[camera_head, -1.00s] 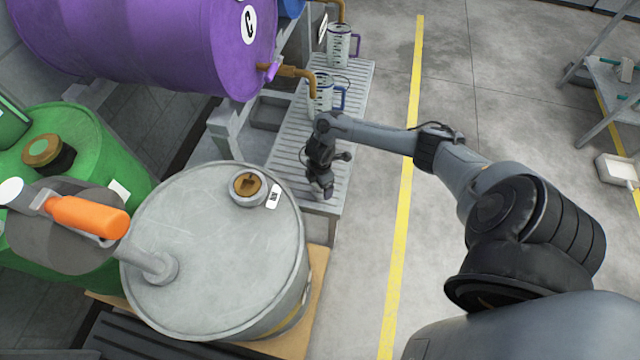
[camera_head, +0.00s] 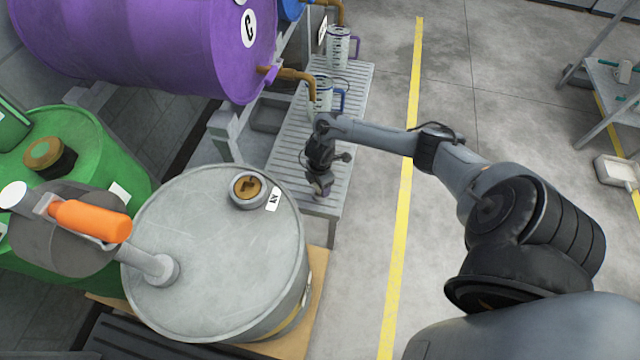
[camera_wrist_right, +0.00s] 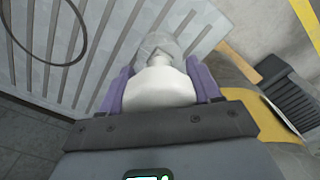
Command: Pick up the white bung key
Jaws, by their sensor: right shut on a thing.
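The white bung key (camera_wrist_right: 160,90) is between the purple fingers of my right gripper (camera_wrist_right: 159,78) in the right wrist view. Both fingers press on its sides, one on each side, and a greyish, blurry rounded part shows at its far end. In the head view my right gripper (camera_head: 320,187) is low over the near end of the slatted grey bench (camera_head: 328,207), just beyond the grey drum. There the key is too small and covered to make out clearly. I cannot tell whether it still touches the slats. My left gripper is not in view.
The grey drum (camera_head: 210,240) with a brown bung (camera_head: 247,188) stands close to my right gripper. A purple drum (camera_head: 150,45) lies to the left, with a brass tap over a clear jug (camera_head: 322,95) on the bench. Open floor lies to the right.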

